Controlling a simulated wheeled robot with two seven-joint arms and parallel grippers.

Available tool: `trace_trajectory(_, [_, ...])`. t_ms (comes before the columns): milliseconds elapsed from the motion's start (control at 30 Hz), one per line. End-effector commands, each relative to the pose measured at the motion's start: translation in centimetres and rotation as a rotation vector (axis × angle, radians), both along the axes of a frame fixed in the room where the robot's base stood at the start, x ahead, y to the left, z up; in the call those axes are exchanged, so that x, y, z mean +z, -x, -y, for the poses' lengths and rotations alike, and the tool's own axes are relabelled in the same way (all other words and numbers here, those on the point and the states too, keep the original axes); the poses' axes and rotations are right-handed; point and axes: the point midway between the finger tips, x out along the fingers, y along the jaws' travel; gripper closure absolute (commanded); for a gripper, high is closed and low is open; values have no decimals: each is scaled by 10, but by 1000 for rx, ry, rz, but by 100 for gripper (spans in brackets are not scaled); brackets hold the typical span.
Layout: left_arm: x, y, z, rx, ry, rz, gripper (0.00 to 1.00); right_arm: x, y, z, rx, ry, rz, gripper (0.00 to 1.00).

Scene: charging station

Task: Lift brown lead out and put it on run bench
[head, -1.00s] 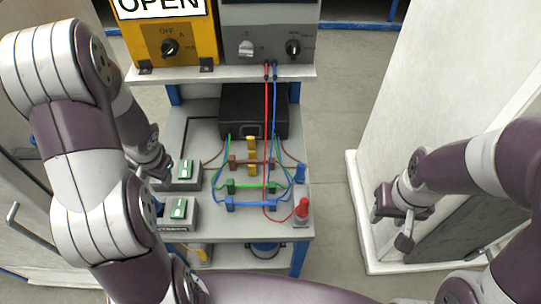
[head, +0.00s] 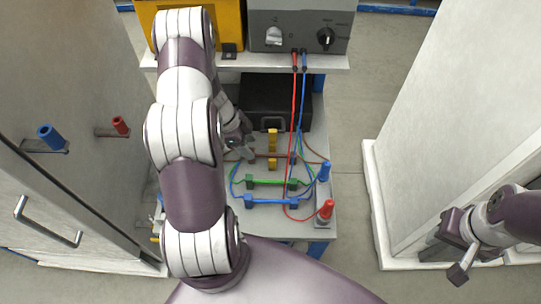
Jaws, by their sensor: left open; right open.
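The brown lead (head: 269,156) runs across the grey bench (head: 285,230), behind the green lead (head: 271,182) and the blue lead (head: 272,202). My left gripper (head: 245,152) is open at the brown lead's left end and hides that end; I cannot tell if they touch. My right gripper (head: 450,255) is open and empty, far right by the white cabinet. No label shows which surface is the run bench.
A black case (head: 276,98) stands behind the leads, with yellow pieces (head: 272,147) in front. A blue post (head: 325,172) and a red post (head: 327,209) stand at the right edge. Red and blue cables hang from the grey unit (head: 300,27).

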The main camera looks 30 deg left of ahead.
Motion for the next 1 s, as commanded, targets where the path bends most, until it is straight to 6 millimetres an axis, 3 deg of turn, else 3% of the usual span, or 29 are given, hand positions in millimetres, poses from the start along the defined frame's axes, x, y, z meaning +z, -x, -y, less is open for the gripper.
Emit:
trace_trajectory(233, [-41,-6,15,0,0,-1,45,-3,0,0,0,0,0,57])
trace_trajectory(500, [-47,-7,17,-1,-2,0,45,-3,0,0,0,0,0,57])
trace_trajectory(533, [-47,-7,17,-1,-2,0,48,-3,0,0,0,0,0,57])
trace_trajectory(700, [-47,-7,17,-1,-2,0,100,-3,0,0,0,0,0,57])
trace_trajectory(1000, [-45,-8,17,-1,-2,1,100,-3,0,0,0,0,0,57])
